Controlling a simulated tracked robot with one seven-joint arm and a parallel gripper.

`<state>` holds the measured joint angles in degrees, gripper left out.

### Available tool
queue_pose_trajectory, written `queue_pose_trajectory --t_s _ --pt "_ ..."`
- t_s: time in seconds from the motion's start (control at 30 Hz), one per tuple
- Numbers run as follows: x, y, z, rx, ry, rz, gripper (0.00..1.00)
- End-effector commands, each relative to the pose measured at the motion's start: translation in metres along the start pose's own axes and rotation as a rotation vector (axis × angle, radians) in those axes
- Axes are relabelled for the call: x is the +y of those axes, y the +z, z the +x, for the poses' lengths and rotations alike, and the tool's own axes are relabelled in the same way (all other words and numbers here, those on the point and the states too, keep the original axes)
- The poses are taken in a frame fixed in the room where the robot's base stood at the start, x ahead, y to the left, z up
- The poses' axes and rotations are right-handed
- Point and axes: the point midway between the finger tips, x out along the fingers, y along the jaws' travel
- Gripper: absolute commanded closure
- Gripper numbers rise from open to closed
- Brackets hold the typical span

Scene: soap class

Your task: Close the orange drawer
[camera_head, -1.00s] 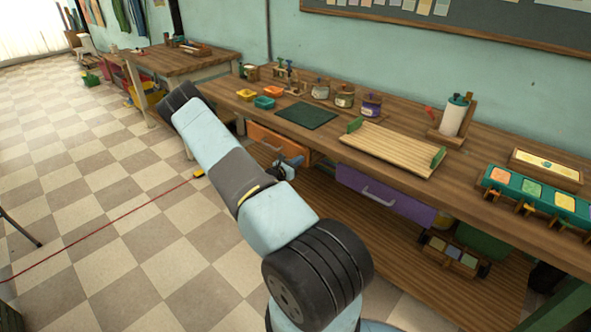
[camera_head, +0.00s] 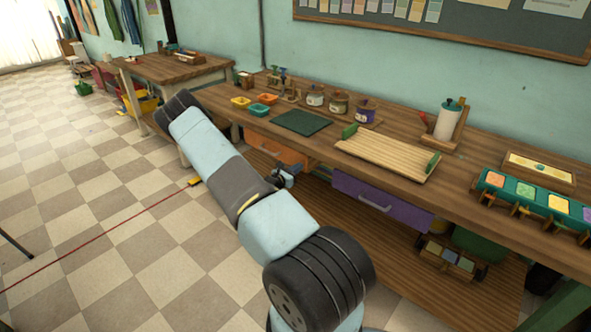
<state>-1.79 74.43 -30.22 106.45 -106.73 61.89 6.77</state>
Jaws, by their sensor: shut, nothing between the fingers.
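The orange drawer (camera_head: 272,149) is under the long wooden workbench, below the green mat. Its front shows, partly covered by my arm; I cannot tell clearly how far it stands out. My gripper (camera_head: 288,174) is small in view, just in front of and below the right part of the orange front. It is shut and looks empty. Whether it touches the drawer I cannot tell.
A purple drawer (camera_head: 405,217) with a pale handle is to the right under the workbench (camera_head: 405,190). A lower shelf (camera_head: 390,265) runs below, with a small crate (camera_head: 450,258). Checkered floor is open at left, crossed by a red line (camera_head: 100,235).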

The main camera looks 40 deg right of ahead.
Motion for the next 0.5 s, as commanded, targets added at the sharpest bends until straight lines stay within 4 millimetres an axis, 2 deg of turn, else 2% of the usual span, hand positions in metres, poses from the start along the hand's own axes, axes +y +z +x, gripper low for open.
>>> queue_pose_trajectory --t_s 0.03,0.2,0.5 --pt "0.003 -0.001 -0.012 0.002 0.007 -0.001 1.0" --pt "0.004 -0.002 -0.048 0.004 0.012 0.0 1.0" --pt "0.004 -0.002 -0.102 0.004 0.01 0.001 1.0"
